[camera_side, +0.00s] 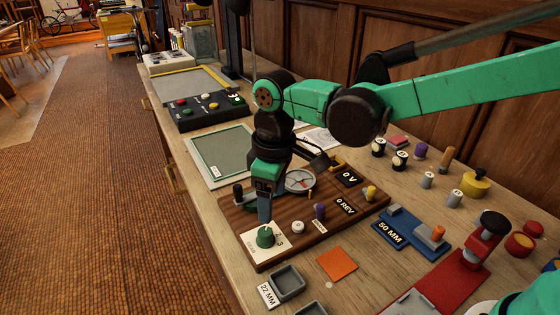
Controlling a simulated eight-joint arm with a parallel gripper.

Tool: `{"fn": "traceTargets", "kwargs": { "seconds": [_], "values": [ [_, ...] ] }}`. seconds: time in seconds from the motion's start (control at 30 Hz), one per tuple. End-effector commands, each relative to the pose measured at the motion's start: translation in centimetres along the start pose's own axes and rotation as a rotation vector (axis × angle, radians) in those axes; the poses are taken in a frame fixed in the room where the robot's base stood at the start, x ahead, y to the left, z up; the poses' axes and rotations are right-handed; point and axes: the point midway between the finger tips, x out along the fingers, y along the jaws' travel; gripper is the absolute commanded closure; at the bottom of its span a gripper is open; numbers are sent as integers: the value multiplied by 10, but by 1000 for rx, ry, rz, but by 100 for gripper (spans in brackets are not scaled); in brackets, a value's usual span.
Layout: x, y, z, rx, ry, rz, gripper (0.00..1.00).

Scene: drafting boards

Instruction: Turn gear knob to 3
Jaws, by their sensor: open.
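A green gear knob (265,238) stands on a pale plate (256,246) with numbers, of which a 3 shows at its right. The plate lies at the near left corner of a brown wooden board (270,262). My gripper (265,217) points down right above the knob, its fingertips at or close to the knob's top. The jaws are seen edge-on, so the gap between them is hidden. I cannot tell whether they touch the knob or which number it points to.
The board also carries a white knob (298,227), a purple knob (320,211), a yellow knob (370,192) and a round dial (300,181). An orange square (337,264) and a grey tray (287,283) lie in front. A blue block (412,234) stands to the right.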

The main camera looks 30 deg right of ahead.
Motion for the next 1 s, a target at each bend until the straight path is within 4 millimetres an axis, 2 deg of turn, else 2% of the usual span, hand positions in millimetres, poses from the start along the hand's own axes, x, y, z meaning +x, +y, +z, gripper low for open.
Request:
{"fn": "traceTargets", "kwargs": {
  "seconds": [0.17,0.6,0.9,0.93,1.0],
  "values": [
    [14,-10,-10,-56,-41,-14,33],
    [64,-11,-8,-58,-43,-14,33],
    [69,-11,-8,-57,-43,-14,33],
    [69,-11,-8,-57,-43,-14,35],
    [68,-11,-8,-57,-43,-14,55]
  ]
}}
